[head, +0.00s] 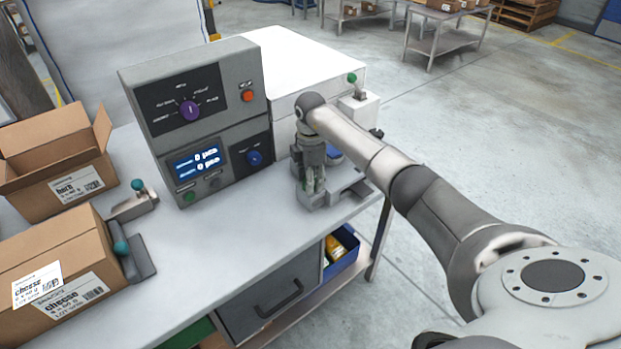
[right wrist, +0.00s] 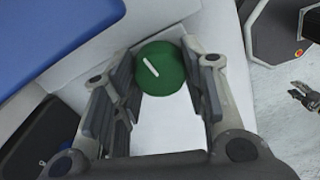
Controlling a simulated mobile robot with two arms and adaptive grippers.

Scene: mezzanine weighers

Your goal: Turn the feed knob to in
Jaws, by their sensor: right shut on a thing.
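A round green knob (right wrist: 160,68) with a white pointer line shows in the right wrist view, on a white surface. My right gripper (right wrist: 165,85) is shut on it, one finger on each side. The pointer slants from upper left to lower right. No lettering shows around the knob, so I cannot read its setting. In the head view my right gripper (head: 313,187) points down at the front of the white machine (head: 310,62) and hides the knob. A small dark gripper shape (right wrist: 304,94), probably my left gripper, shows at the wrist view's right edge; its fingers are too small to judge.
A grey control box (head: 226,130) with a purple knob (head: 189,110), a blue knob (head: 254,158) and a red button (head: 248,96) stands left of my gripper.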

